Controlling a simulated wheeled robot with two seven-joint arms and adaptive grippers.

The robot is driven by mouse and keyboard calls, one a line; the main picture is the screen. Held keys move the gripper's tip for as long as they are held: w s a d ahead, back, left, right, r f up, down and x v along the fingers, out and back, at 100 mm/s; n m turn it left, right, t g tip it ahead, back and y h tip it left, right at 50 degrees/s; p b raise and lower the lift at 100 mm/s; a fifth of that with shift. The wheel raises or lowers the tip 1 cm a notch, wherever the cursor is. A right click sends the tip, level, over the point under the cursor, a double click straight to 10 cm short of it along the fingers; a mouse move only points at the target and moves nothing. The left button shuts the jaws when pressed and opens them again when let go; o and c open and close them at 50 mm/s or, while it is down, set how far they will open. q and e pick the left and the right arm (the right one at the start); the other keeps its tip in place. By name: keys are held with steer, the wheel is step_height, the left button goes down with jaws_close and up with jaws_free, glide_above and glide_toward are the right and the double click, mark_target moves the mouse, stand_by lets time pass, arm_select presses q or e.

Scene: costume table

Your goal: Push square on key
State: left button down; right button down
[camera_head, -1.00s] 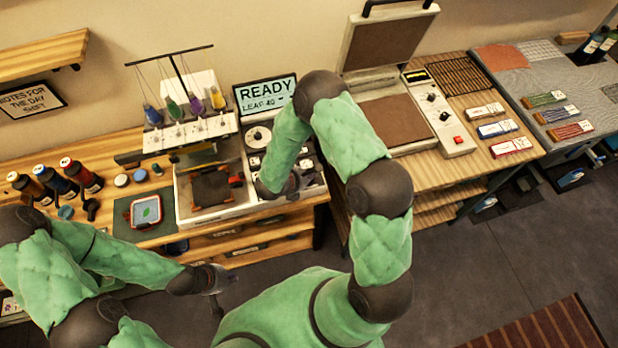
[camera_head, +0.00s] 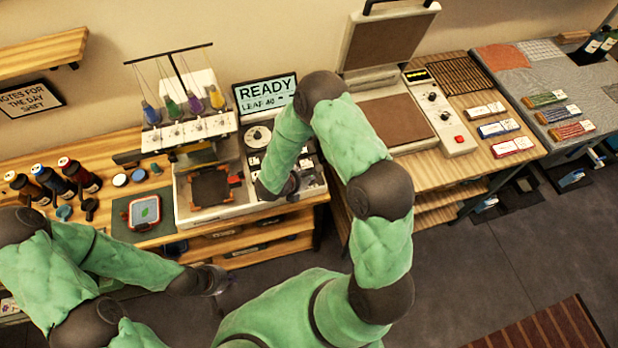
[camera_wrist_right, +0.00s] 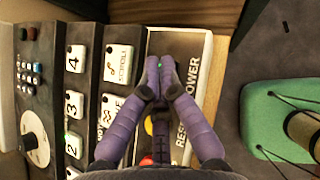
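The control panel (camera_head: 312,183) is on the right side of the embroidery machine. In the right wrist view, white keys include 4 (camera_wrist_right: 75,58), 3 (camera_wrist_right: 74,104), 2 (camera_wrist_right: 73,145) and SCROLL (camera_wrist_right: 117,63). My right gripper (camera_wrist_right: 160,65) has its two purple fingers together, with nothing visible between them. The tips are over the pale strip beside the POWER lettering (camera_wrist_right: 191,75), near a small green light; contact cannot be told. The fingers partly hide yellow and red buttons. In the head view, my left gripper (camera_head: 217,280) is low in front of the bench, fingers unclear.
A display reading READY (camera_head: 266,93) stands behind the panel. A dark framed piece (camera_head: 210,187) lies under the needle heads. A hooped leaf patch (camera_head: 145,212) and bottles (camera_head: 78,177) are to the left. An open heat press (camera_head: 395,120) is to the right.

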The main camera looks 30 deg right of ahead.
steer(key=shift+r+p, duration=0.45)
steer(key=shift+r, duration=0.4)
step_height(320, 180, up, 6)
steer(key=p, duration=0.3)
stand_by(0.5)
